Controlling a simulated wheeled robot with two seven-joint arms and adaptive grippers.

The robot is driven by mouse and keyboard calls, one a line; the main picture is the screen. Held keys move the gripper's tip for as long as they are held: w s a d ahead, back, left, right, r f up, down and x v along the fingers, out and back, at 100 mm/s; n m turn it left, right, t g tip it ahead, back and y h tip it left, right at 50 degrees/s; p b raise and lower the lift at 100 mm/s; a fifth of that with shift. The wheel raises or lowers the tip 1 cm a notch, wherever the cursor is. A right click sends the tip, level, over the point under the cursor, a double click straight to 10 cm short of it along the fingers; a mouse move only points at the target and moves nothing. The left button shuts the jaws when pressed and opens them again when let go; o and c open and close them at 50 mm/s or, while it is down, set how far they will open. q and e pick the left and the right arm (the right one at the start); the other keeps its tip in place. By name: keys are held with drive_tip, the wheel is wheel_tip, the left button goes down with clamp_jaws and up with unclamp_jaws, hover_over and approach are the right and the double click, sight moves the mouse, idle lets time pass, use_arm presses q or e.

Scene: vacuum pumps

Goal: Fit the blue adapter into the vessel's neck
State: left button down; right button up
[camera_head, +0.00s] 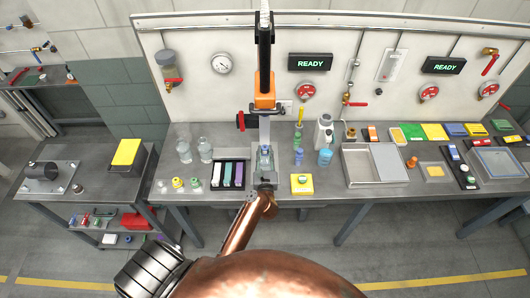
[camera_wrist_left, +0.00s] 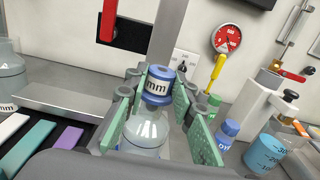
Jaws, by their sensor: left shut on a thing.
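The blue adapter (camera_wrist_left: 158,76), with a white band marked "mm", is between the green-padded fingers of my left gripper (camera_wrist_left: 160,92) in the left wrist view. The gripper is shut on it. The clear glass vessel (camera_wrist_left: 145,134) is directly below the adapter, in line with it. The fingers hide part of the joint, so I cannot tell how deep the adapter sits in the neck. In the head view, my left gripper (camera_head: 264,178) is at the front of the bench, at the vessel (camera_head: 265,162) below the orange-headed stand. My right gripper is out of view.
The stand (camera_head: 265,100) rises close behind the vessel. A black rack with coloured strips (camera_head: 231,173) is left, beside glass bottles (camera_head: 206,149). A grey tray (camera_head: 347,180) is farther right.

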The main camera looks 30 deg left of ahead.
use_arm(q)
drive_tip(key=shift+f, duration=0.25)
idle(0.3)
drive_tip(key=c, duration=1.5)
unclamp_jaws()
drive_tip(key=shift+c, duration=0.2)
drive_tip(key=shift+r, duration=0.15)
wheel_tip(320, 180, up, 10)
